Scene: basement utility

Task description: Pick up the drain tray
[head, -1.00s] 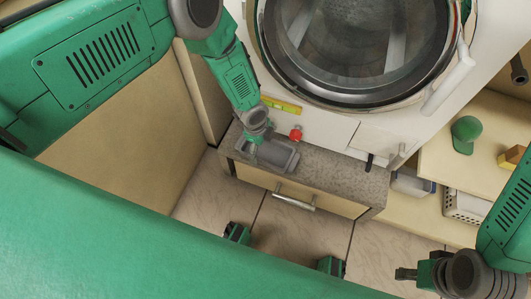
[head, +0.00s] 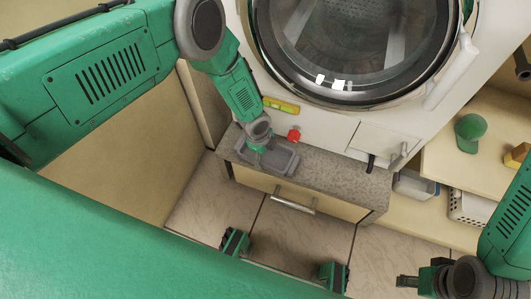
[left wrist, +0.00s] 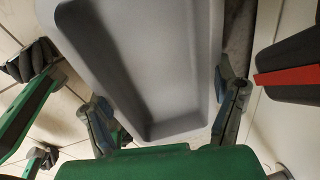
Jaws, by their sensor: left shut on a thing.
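The drain tray (head: 287,162) is a shallow grey rectangular tray with rounded corners, over the left part of the grey stone-topped ledge below the washer. My left gripper (head: 257,146) reaches down to its left part and is shut on it. In the left wrist view the tray (left wrist: 150,60) fills the middle, with the fingers of my left gripper (left wrist: 168,112) on either side. I cannot tell whether its underside touches the ledge. My right gripper (head: 415,281) is at the lower right, away from the tray; its finger opening is unclear.
The ledge (head: 340,178) has a drawer with a metal handle (head: 294,200). The washer's round door (head: 350,50) is just behind, with a red knob (head: 293,135) and a yellow level (head: 281,105) nearby. A wooden panel (head: 120,165) stands left. Shelves right hold a green cap (head: 470,128).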

